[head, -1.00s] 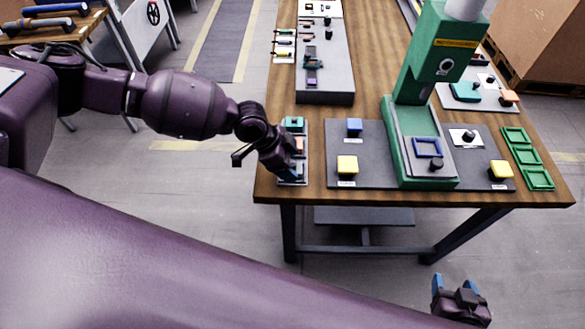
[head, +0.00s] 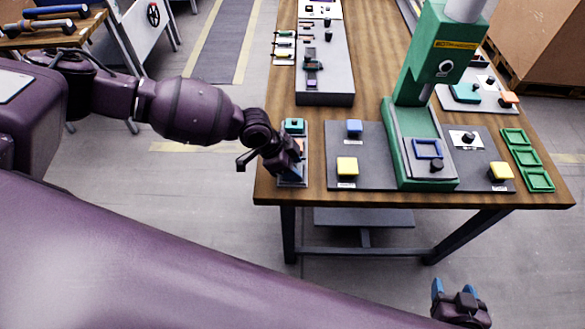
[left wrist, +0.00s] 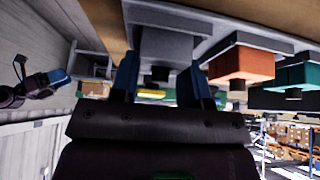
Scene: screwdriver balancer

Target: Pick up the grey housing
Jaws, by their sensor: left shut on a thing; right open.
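The grey housing (left wrist: 166,48) is at the top centre of the left wrist view, between the two blue-tipped fingers of my left gripper (left wrist: 160,80). The gripper is shut on it. In the head view my left gripper (head: 292,172) is at the near end of the narrow part tray (head: 305,165) on the table's left edge, and hides the grey housing there. I cannot tell whether the housing is clear of the tray. My right gripper (head: 455,290) is open and empty, low in front of the table.
An orange housing (left wrist: 242,62) and a teal housing (left wrist: 290,75) stand in a row beside the grey one. A green press (head: 410,140), a blue block (head: 354,127) and a yellow button (head: 347,166) stand to the right. Green trays (head: 538,179) line the right edge.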

